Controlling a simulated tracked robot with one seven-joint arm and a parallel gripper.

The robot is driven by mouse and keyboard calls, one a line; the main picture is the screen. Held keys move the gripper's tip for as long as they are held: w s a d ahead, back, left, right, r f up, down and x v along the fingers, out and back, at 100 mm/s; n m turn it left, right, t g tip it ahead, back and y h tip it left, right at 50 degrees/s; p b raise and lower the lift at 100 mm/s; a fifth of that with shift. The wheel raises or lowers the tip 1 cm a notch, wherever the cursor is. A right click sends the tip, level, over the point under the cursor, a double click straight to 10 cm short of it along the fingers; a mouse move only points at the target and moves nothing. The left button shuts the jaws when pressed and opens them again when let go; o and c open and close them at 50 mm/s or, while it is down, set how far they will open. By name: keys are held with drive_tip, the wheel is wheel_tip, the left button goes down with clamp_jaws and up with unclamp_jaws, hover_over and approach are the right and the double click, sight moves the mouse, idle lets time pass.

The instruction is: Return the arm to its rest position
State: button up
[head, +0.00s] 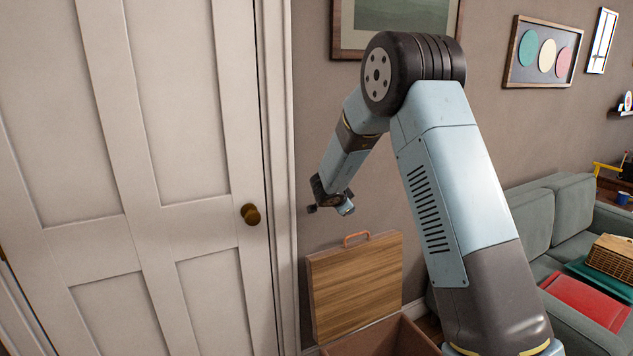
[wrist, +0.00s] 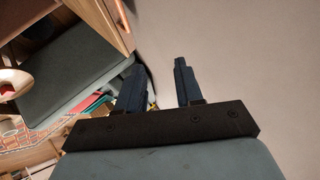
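My arm is raised and bent in the head view, with its elbow high and the forearm reaching down and away to the left. My gripper (head: 312,208) is small there, held in the air near the wall, above and left of an open box's wooden lid. In the wrist view, the two dark fingers of my gripper (wrist: 160,77) stand apart with only plain background between them. It is open and holds nothing that I can see.
A wooden lid (head: 355,285) with an orange handle stands upright below my gripper. A white door (head: 165,150) with a brass knob (head: 250,214) is at left. At right, a grey-green sofa (head: 565,215) bears a wicker basket (head: 612,257) and a red item (head: 585,302).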

drive_tip(key=s+r+n+t+y, duration=0.1)
drive_tip(key=s+r+n+y, duration=0.1)
drive_tip(key=r, duration=0.5)
drive_tip(key=s+r+n+t+y, duration=0.1)
drive_tip(key=s+r+n+y, duration=0.15)
drive_tip(key=r, duration=0.45)
drive_tip(key=s+r+n+y, duration=0.3)
drive_tip(key=s+r+n, duration=0.1)
drive_tip(key=s+r, duration=0.75)
drive_tip(key=s+d+f+n+g+h, duration=0.1)
drive_tip(key=s+d+g, duration=0.1)
drive_tip(key=s, duration=0.9)
drive_tip(key=s+d+f+n+g, duration=0.1)
drive_tip(key=s+d, duration=0.4)
drive_tip(key=s, duration=0.7)
drive_tip(key=s+d+f+n+g+h, duration=0.1)
drive_tip(key=s+d+n+g, duration=0.1)
drive_tip(key=s, duration=1)
drive_tip(key=shift+d+f+n+g+h, duration=0.35)
drive_tip(key=shift+d+n, duration=0.3)
drive_tip(key=shift+d, duration=0.4)
drive_tip(key=shift+d, duration=0.1)
